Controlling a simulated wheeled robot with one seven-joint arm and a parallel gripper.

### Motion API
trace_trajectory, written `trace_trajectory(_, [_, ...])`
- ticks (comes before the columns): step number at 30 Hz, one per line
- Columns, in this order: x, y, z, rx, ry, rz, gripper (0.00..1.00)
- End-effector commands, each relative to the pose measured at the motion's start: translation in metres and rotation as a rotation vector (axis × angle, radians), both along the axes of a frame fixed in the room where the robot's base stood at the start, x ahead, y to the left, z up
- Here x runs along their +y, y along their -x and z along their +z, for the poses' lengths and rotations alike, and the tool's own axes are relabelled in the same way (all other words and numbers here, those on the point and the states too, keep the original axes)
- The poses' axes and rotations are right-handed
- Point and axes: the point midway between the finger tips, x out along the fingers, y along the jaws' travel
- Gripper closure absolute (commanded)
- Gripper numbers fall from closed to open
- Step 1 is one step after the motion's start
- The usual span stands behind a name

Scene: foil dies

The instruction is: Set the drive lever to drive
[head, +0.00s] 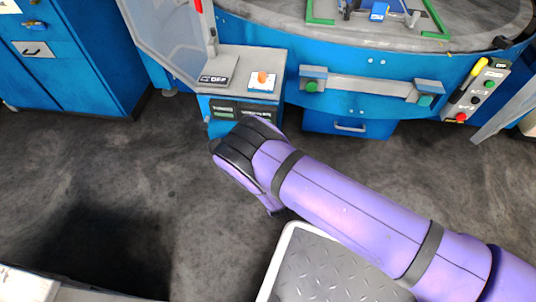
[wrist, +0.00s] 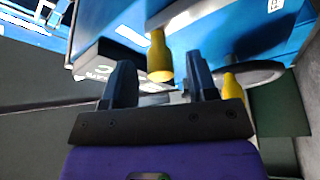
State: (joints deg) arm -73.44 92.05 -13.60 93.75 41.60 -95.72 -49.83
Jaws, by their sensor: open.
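In the wrist view my gripper (wrist: 158,62) is open, its two dark blue fingers apart. A yellow lever grip (wrist: 159,56) shows between the fingertips, and I see no finger closed on it. A second yellow grip (wrist: 231,86) is to the right, outside the right finger. I cannot tell from the labels which is the drive lever. In the head view my purple arm and black wrist reach to the blue control box (head: 217,127) below the grey ledge. They hide the fingers and the yellow grips there.
Two dark labels (head: 256,114) are on the box front, too small to read. An orange button (head: 262,78) and an OFF plate (head: 213,79) are on the ledge above. A button panel with a yellow handle (head: 479,72) is at the right. A blue cabinet (head: 75,60) stands left.

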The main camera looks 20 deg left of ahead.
Motion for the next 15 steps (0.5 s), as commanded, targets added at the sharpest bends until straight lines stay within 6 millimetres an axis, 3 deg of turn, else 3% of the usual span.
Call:
trace_trajectory(5, [-0.005, 0.007, -0.002, 0.001, 0.002, 0.0, 0.47])
trace_trajectory(15, [-0.037, 0.056, -0.013, 0.002, 0.004, 0.001, 0.47])
